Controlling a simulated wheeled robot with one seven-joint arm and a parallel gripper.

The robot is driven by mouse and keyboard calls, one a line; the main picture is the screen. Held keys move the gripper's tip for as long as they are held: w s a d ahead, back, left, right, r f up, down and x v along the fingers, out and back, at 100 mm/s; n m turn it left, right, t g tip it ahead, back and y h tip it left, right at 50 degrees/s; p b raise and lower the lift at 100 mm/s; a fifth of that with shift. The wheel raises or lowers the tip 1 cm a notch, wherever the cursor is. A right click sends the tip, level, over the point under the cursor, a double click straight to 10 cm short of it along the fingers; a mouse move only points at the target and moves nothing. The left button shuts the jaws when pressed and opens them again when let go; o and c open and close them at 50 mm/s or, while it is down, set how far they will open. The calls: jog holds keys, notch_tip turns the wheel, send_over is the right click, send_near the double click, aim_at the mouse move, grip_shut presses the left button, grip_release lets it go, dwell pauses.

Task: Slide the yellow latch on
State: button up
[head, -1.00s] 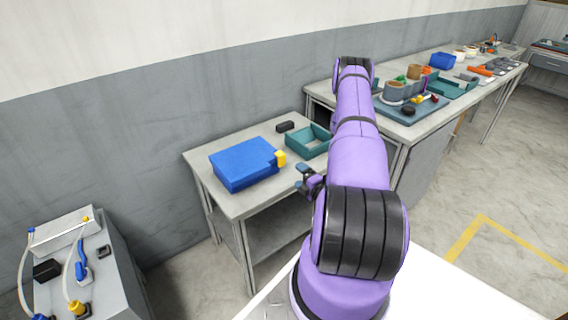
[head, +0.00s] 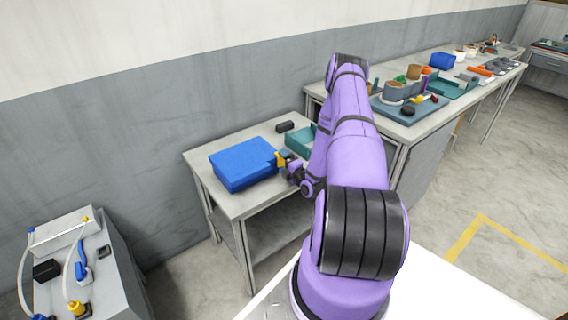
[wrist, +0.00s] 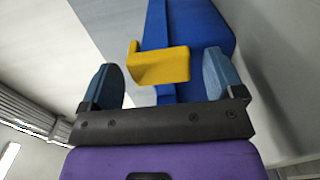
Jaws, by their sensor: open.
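A blue box (head: 240,165) lies on the small grey table, and it also shows in the wrist view (wrist: 195,25). The yellow latch (head: 281,160) sits on the box's right side. In the wrist view the yellow latch (wrist: 160,65) is between and just beyond my two fingers. My gripper (head: 287,165) is close to the latch in the head view. Its blue-grey fingers stand wide apart in the wrist view (wrist: 165,85), with a gap visible on both sides of the latch. Nothing is held. In the head view my gripper partly covers the latch.
A teal tray (head: 299,140) stands behind my arm, partly hidden by it. A small black block (head: 285,127) lies behind the box. The small table (head: 236,203) has bare room in front of the box. A longer bench (head: 445,108) with several items is at the right.

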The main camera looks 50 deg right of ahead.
aim_at(272, 162)
jog(key=c, duration=1.3)
jog(key=shift+w+a, duration=0.2)
jog(key=shift+a, duration=0.75)
jog(key=shift+w+a, duration=0.15)
jog(key=shift+a, duration=0.75)
jog(key=o, duration=1.3)
jog(key=v, duration=1)
jog(key=shift+s, duration=0.4)
jog(key=shift+w, duration=0.1)
